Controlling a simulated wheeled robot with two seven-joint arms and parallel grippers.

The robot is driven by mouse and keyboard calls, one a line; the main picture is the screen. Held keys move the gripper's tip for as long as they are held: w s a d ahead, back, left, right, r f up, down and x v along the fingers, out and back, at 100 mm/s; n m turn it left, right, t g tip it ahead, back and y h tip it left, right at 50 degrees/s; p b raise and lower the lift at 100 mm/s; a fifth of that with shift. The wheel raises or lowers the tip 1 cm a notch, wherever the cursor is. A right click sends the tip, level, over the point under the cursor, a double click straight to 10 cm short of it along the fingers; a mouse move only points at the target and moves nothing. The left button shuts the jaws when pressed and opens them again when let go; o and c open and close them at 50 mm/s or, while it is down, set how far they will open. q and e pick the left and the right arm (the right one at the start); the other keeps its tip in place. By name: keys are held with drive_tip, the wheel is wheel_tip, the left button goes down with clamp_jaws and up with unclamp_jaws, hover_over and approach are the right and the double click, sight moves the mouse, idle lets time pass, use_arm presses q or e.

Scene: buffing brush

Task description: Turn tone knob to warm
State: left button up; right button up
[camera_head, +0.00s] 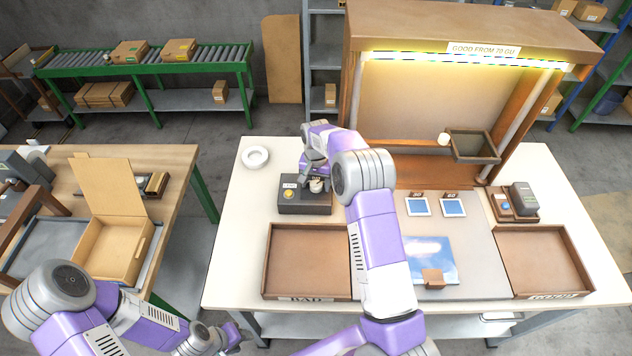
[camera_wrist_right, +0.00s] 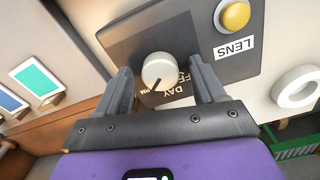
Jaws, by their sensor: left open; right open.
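The white tone knob (camera_wrist_right: 158,70) sits on a dark control box (camera_wrist_right: 130,35), beside a label whose readable parts include "DAY". In the head view the knob (camera_head: 316,186) shows partly under my right gripper, on the box (camera_head: 303,208). My right gripper (camera_wrist_right: 165,85) is open, its two fingers on either side of the knob with gaps to it; the right gripper also shows in the head view (camera_head: 314,172). The knob's pointer direction is hard to tell. My left gripper (camera_head: 232,340) is open and low at the bottom, away from the box.
A yellow button (camera_wrist_right: 235,15) with a "LENS" label is on the same box. A white ring (camera_head: 255,157) lies behind it on the table. A brown tray (camera_head: 310,232) stands in front of the box. The lit hood (camera_head: 455,110) rises to the right.

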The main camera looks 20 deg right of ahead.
sight(316, 184)
drive_tip(key=shift+r, duration=3.8)
